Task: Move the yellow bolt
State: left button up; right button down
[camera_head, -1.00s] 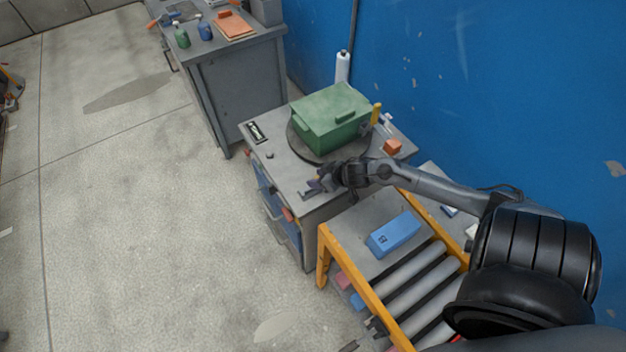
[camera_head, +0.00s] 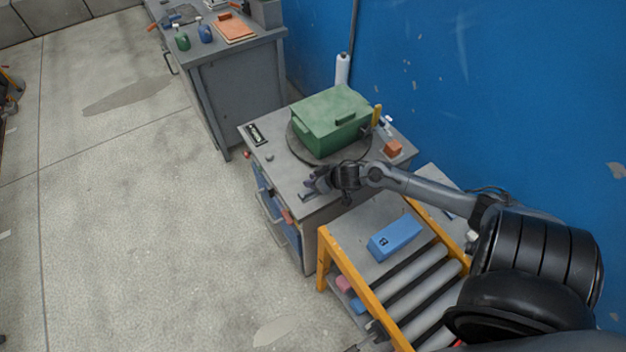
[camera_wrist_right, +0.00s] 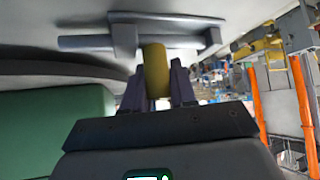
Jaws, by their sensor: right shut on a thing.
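The yellow bolt (camera_wrist_right: 155,70) is a short dull-yellow cylinder in the right wrist view. It sits between the two fingers of my right gripper (camera_wrist_right: 156,82), which is shut on it. Its far end is close to a grey bar-shaped fixture (camera_wrist_right: 185,42); I cannot tell whether they touch. In the head view my right gripper (camera_head: 311,186) is low over the front corner of the grey workbench (camera_head: 284,180). The bolt cannot be made out there. My left gripper is not in view.
A green box (camera_head: 325,125) stands on a dark round plate (camera_head: 305,155) behind the gripper. A yellow upright piece (camera_head: 376,115) and an orange block (camera_head: 393,147) are to its right. A blue box (camera_head: 394,237) lies on the yellow-framed roller stand (camera_head: 345,262) in front.

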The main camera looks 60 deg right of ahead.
jog(key=shift+w+a+r, duration=0.1)
jog(key=shift+w+a, duration=0.05)
jog(key=shift+a, duration=0.15)
jog(key=a, duration=0.1)
jog(key=w+a+p, duration=0.1)
jog(key=a, duration=0.1)
jog(key=shift+w+a, duration=0.2)
jog(key=shift+w, duration=0.15)
jog(key=shift+d, duration=0.1)
jog(key=c, duration=1.2)
grip_release()
jog(key=shift+o, duration=1)
jog(key=shift+a, duration=0.2)
jog(key=shift+d, duration=0.15)
